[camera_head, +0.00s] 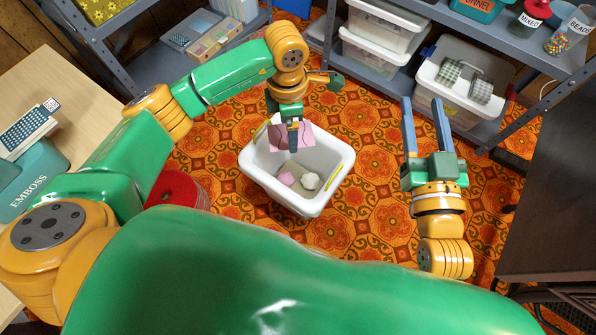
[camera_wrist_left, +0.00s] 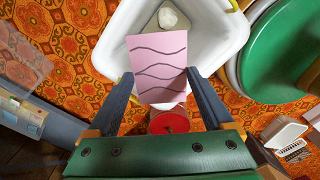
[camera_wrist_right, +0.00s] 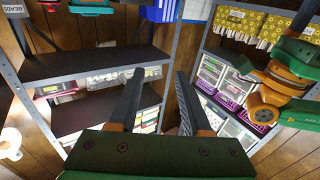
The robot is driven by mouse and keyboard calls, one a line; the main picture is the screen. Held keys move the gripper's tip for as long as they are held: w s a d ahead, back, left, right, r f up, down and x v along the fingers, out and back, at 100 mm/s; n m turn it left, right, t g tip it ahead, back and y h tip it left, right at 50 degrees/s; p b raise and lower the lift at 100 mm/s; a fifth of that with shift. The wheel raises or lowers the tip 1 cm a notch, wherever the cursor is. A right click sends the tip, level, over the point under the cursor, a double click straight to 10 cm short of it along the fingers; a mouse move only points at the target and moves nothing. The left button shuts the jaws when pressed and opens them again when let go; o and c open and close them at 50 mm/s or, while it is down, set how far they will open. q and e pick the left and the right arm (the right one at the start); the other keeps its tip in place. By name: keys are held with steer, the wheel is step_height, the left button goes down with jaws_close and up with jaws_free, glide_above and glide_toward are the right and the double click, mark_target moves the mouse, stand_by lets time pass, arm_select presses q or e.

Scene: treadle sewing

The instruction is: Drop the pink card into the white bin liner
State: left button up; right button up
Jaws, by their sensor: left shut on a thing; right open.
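The pink card (camera_head: 306,137), marked with wavy dark lines, is held in my left gripper (camera_head: 293,140). The left wrist view shows the card (camera_wrist_left: 158,62) between the two fingers, with the white bin (camera_wrist_left: 213,45) beneath it. In the head view the card hangs over the far inside part of the white bin (camera_head: 344,165), which stands open on the floor. A white crumpled ball (camera_head: 310,181) and a small pink piece (camera_head: 286,178) lie on its bottom. I cannot tell whether a separate liner covers the bin. My right gripper (camera_head: 422,102) is open and empty, right of the bin.
Grey shelves with white storage boxes (camera_head: 462,85) stand behind and to the right. A table with a teal EMBOSS box (camera_head: 35,180) is at the left. A red round object (camera_head: 172,189) is left of the bin.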

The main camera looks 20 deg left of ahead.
arm_select(q)
steer(key=shift+f+b, duration=0.5)
steer(key=shift+f, duration=0.25)
steer(key=shift+f+b, duration=0.45)
steer(key=shift+f, duration=0.1)
arm_select(e)
steer(key=s+r+t+y, duration=0.2)
steer(key=s+r+t, duration=0.1)
steer(key=r, duration=0.3)
steer(key=s+r+n+t+y, duration=0.1)
steer(key=s+r+t+y, duration=0.1)
steer(key=r, duration=0.5)
steer(key=s+t, duration=0.1)
steer(key=t, duration=0.1)
steer(key=shift+s+a+n+t+y, duration=0.2)
steer(key=shift+s+n+t+y, duration=0.1)
steer(key=shift+y, duration=0.1)
steer(key=shift+f, duration=0.1)
arm_select(q)
steer(key=o, duration=1)
steer(key=shift+o, duration=0.2)
arm_select(e)
steer(key=shift+w, duration=0.1)
